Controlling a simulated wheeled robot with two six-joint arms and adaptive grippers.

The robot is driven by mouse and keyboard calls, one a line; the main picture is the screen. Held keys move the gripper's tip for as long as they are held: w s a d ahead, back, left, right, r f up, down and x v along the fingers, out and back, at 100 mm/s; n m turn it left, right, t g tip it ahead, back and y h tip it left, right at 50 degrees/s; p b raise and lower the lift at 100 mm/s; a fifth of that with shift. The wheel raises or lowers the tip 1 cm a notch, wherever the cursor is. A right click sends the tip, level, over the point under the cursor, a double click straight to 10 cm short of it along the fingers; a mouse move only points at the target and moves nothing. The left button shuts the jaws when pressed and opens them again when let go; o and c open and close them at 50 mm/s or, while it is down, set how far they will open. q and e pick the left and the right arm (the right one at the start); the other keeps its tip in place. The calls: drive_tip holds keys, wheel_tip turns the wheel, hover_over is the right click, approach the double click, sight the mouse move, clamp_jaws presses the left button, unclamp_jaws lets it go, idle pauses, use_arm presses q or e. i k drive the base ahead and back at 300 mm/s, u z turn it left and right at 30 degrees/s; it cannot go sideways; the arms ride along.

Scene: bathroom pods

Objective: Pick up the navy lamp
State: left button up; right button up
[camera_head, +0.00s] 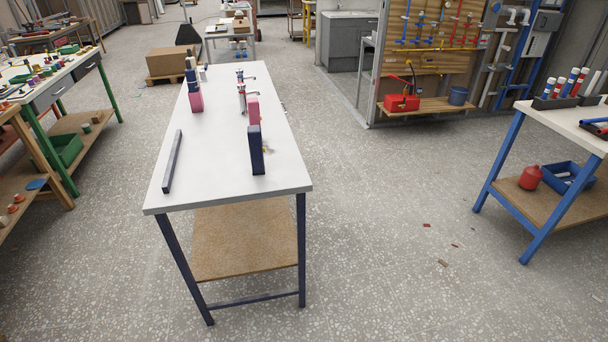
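A white-topped table (216,182) with dark navy legs stands in front of me. A long, slim navy bar (173,161) lies along its left side, near the front; it may be the navy lamp, but I cannot tell for sure. Another navy block (194,82) stands further back on the left. Neither of my grippers is in view.
Pink blocks (253,110) (196,102) and chrome taps (243,97) stand further back on the table. Green-legged (50,82) and blue-legged (572,120) benches flank it left and right. The speckled floor around the table is mostly open, with small scraps (443,263) at right.

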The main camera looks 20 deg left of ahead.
sight(253, 132)
drive_tip(key=z, duration=0.9)
drive_tip(key=i, duration=0.8)
drive_tip(key=u, duration=0.3)
